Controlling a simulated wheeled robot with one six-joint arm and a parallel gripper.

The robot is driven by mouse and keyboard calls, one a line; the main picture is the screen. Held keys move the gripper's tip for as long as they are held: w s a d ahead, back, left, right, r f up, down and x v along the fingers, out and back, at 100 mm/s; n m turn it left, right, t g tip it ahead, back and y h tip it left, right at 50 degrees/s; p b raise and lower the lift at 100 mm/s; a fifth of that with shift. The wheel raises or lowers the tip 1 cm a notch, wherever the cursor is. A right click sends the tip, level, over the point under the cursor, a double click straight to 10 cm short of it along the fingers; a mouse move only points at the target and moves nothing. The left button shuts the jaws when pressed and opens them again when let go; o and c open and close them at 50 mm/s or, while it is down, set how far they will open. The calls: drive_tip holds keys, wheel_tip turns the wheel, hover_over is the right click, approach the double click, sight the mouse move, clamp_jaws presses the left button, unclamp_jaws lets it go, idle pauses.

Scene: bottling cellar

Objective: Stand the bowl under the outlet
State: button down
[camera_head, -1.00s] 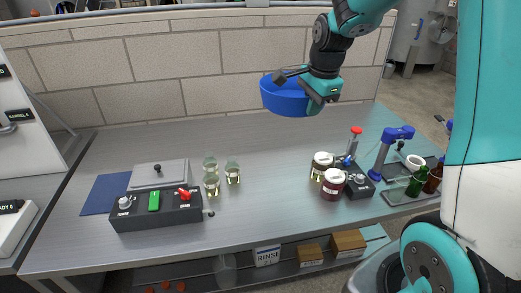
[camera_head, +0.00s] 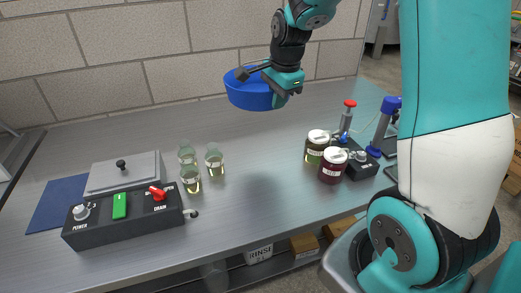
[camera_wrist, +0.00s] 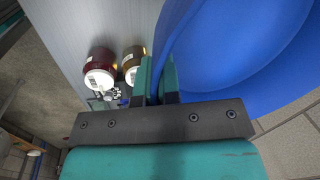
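The blue bowl (camera_head: 247,93) is held up above the back of the steel bench, well clear of its top. My gripper (camera_head: 272,82) is shut on the bowl's rim; in the wrist view its fingers (camera_wrist: 156,82) pinch the bowl's wall (camera_wrist: 225,60). A black control box (camera_head: 100,228) stands at the bench's left front, with a green switch and a red lever marked DRAIN. The bowl is far behind and to the right of that spout.
Several glasses (camera_head: 190,180) of pale liquid stand just behind the spout. A lidded grey basin (camera_head: 125,174) sits behind the box. Two jars (camera_head: 333,166) and a device with a red knob (camera_head: 349,104) stand at the right. The bench middle is clear.

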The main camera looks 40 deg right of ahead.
sight(273, 163)
wheel_tip(273, 163, down, 18)
drive_tip(key=shift+f, duration=0.2)
drive_tip(key=shift+f, duration=0.2)
drive_tip(key=c, duration=1.3)
unclamp_jaws()
drive_tip(key=shift+c, duration=0.2)
drive_tip(key=shift+r, duration=0.2)
